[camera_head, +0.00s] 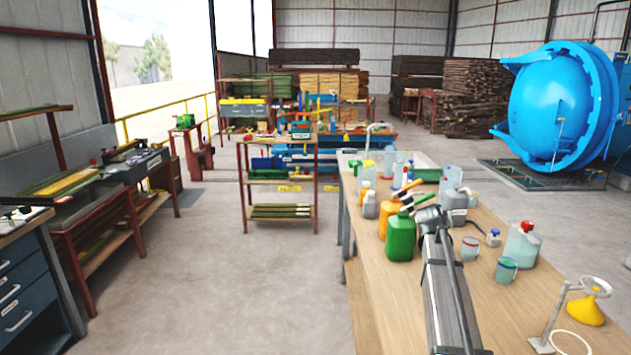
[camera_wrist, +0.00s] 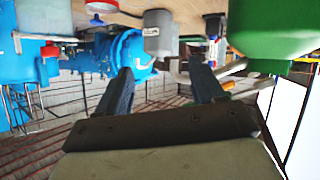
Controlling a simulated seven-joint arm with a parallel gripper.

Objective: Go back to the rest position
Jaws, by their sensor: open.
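My gripper (camera_head: 414,197) is over the long wooden workbench (camera_head: 500,311), close above and beside the green canister (camera_head: 400,238). In the wrist view, the two dark fingers of my gripper (camera_wrist: 160,80) stand wide apart with nothing between them. A grey bottle (camera_wrist: 157,36) shows beyond the fingertips, and the green canister (camera_wrist: 272,24) is close at the upper right. The wrist picture looks upside down. I cannot tell whether the gripper touches anything.
The blue autoclave (camera_head: 552,105) stands at the back right. Open floor (camera_head: 262,290) lies left of the bench.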

